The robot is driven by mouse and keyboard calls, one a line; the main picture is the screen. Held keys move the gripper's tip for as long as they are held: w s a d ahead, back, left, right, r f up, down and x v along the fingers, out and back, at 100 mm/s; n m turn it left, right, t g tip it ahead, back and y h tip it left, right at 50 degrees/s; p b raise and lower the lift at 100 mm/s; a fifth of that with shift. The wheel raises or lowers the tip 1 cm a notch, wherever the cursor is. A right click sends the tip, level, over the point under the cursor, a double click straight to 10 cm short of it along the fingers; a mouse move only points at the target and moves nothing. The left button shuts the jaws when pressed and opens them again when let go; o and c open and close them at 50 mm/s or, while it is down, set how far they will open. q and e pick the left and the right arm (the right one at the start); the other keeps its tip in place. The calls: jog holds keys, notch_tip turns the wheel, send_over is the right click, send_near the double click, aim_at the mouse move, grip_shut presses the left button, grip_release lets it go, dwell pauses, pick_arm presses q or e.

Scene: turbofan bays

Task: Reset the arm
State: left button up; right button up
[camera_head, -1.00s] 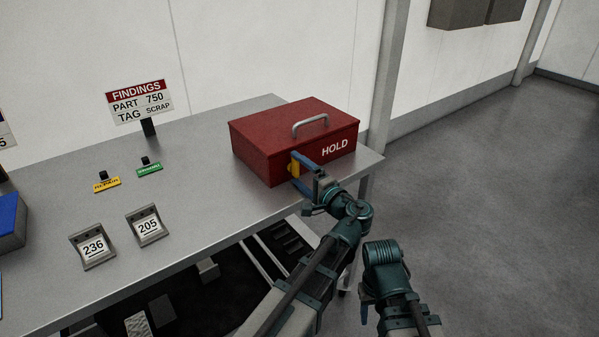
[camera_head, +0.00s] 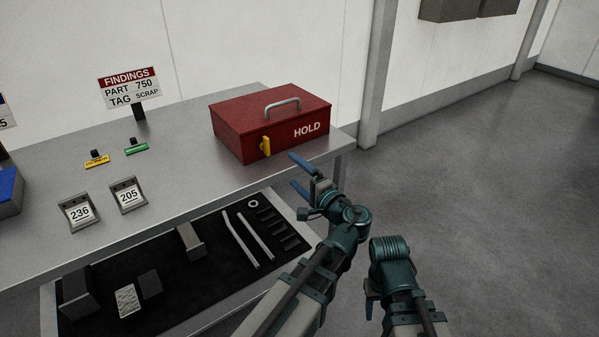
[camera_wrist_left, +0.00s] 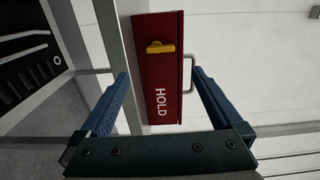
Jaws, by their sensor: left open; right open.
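My left gripper (camera_head: 300,175) is open and empty, just in front of the table's front edge near the red HOLD box. In the left wrist view its two blue fingers (camera_wrist_left: 160,98) stand apart, with the box (camera_wrist_left: 150,75) beyond them. The red box (camera_head: 235,137) sits shut at the table's right end, with a grey handle on top. Its yellow latch (camera_head: 265,146) is on the front, apart from my gripper; it also shows in the left wrist view (camera_wrist_left: 160,47).
A dark lower tray (camera_head: 200,265) holds several parts. Open floor (camera_head: 480,200) lies right.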

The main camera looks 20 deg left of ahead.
dwell(0.3)
pick_arm(q)
jog(key=s+d+f+n+g+h, duration=0.2)
jog(key=s+f+g+h, duration=0.15)
jog(key=f, duration=0.35)
jog(key=s+d+f+n+g+h, duration=0.1)
jog(key=s+f+g+h, duration=0.15)
jog(key=s+f, duration=0.4)
jog(key=s+d+f+g+h, duration=0.5)
jog(key=s+d+f+h, duration=0.25)
jog(key=s+d, duration=0.35)
notch_tip(320, 180, up, 17)
jog(key=w+d+p, duration=0.1)
jog(key=p, duration=1.7)
jog(key=shift+w+r, duration=0.2)
